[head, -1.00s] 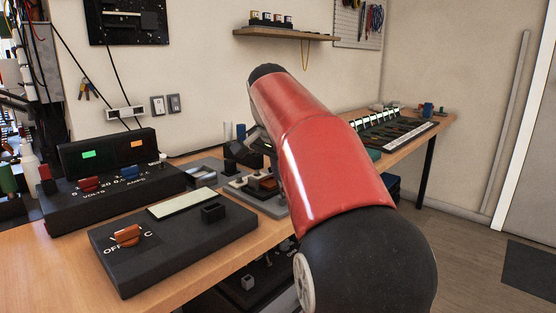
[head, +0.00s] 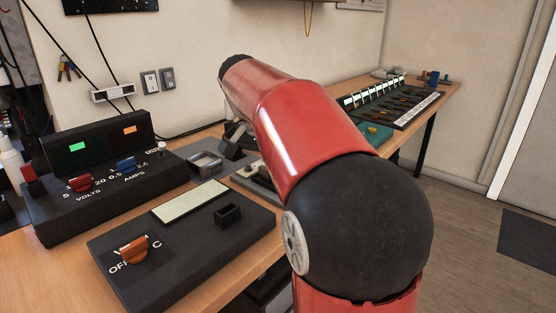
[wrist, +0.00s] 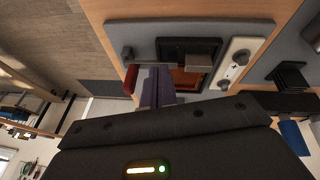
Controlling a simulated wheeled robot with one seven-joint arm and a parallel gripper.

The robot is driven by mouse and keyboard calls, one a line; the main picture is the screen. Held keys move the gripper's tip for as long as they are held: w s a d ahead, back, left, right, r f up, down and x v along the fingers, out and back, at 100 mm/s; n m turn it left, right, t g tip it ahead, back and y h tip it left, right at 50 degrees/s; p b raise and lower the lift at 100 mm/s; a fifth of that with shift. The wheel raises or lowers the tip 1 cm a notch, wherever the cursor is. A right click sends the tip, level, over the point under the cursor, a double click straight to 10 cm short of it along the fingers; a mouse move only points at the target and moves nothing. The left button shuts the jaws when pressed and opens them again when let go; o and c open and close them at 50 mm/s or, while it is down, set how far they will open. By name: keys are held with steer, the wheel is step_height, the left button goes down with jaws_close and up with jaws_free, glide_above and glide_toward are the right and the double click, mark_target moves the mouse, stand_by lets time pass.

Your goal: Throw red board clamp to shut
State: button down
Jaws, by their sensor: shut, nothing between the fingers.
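In the wrist view a grey fixture plate (wrist: 150,47) carries a dark square frame with an orange-red surface (wrist: 187,82) inside it. A red grip (wrist: 130,80) sits at the plate's left edge, close to the left side of my gripper's fingers. A metal bar (wrist: 198,60) lies across the frame's upper part. I cannot tell from this whether the clamp is open or shut. My gripper (wrist: 158,82) is shut and empty, with its fingertips over the plate beside the frame; contact is unclear. In the head view my arm hides the red parts.
A white strip with round terminals (wrist: 237,62) is right of the frame. In the head view a black meter box (head: 185,235) and a volts and amps supply (head: 95,190) stand on the bench to the left. A keyed panel (head: 390,100) lies at the far end.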

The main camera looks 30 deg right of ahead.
steer(key=shift+w+f, duration=0.2)
steer(key=shift+f, duration=0.1)
steer(key=shift+a+f, duration=0.1)
stand_by(0.4)
steer(key=shift+s+f, duration=0.1)
steer(key=shift+s+d+f+b, duration=0.15)
steer(key=shift+s+d+b, duration=0.1)
steer(key=shift+s+b, duration=0.3)
steer(key=shift+s+d+r+p, duration=0.1)
steer(key=shift+r+p, duration=0.35)
steer(key=shift+p, duration=0.15)
step_height(320, 180, up, 3)
steer(key=shift+f+p, duration=0.1)
steer(key=shift+p, duration=0.85)
steer(key=w+a+r, duration=0.5)
steer(key=a+r, duration=0.1)
steer(key=r, duration=0.1)
steer(key=shift+w, duration=0.4)
steer(key=shift+s+r, duration=0.1)
